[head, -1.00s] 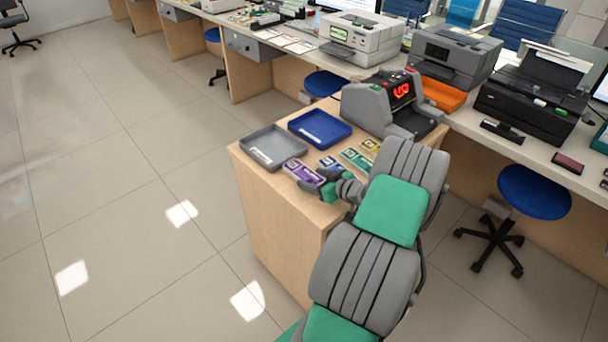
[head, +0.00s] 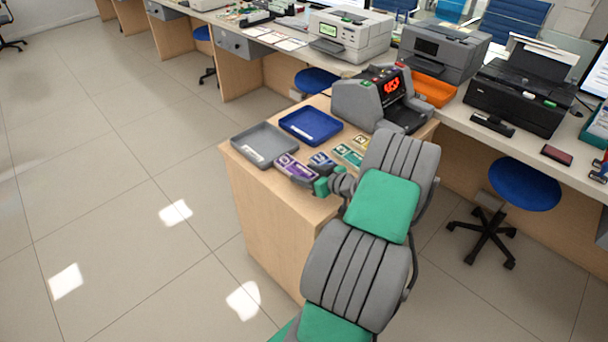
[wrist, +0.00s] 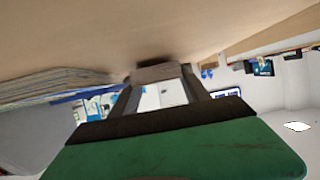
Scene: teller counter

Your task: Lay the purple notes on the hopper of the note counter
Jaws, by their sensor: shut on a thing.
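The purple notes (head: 292,168) lie at the near edge of the wooden cabinet top, in front of the grey tray. My gripper (head: 306,178) is low over the cabinet top, its fingers at the right end of the purple notes and shut on them. I cannot tell whether the notes are lifted. In the wrist view the fingers (wrist: 160,74) point away from the green palm, close to the wooden surface. The note counter (head: 383,98), grey with a red lit display, stands at the back right of the cabinet top.
A grey tray (head: 264,144) and a blue tray (head: 310,125) lie left of the counter. Blue notes (head: 321,159), green notes (head: 347,155) and yellow notes (head: 363,144) lie right of the purple ones. An orange tray (head: 432,90) and printers stand on the long desk behind.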

